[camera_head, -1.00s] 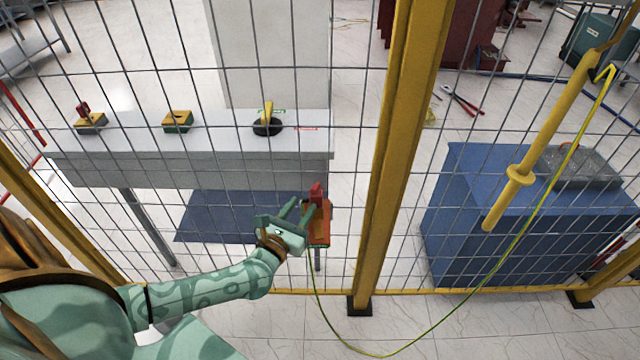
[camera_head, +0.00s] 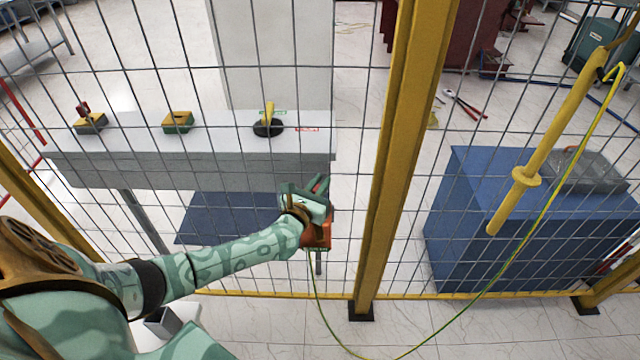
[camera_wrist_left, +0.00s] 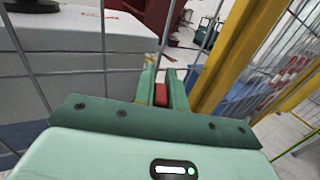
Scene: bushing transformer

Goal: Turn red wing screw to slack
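The orange clamp (camera_head: 317,241) hangs at the fence, right of the grey bench, with the yellow-green cable running from it. My left gripper (camera_head: 322,184) is at the top of this clamp and covers most of the red wing screw in the head view. In the left wrist view the two green fingers (camera_wrist_left: 164,88) stand a little apart. Contact cannot be told. My right gripper is not in view.
A wire mesh fence with a thick yellow post (camera_head: 394,150) stands close right of the gripper. Behind it are a grey bench (camera_head: 200,165) with several small devices and a blue cabinet (camera_head: 520,220). A yellow rod (camera_head: 545,140) carries the cable (camera_head: 520,255) at right.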

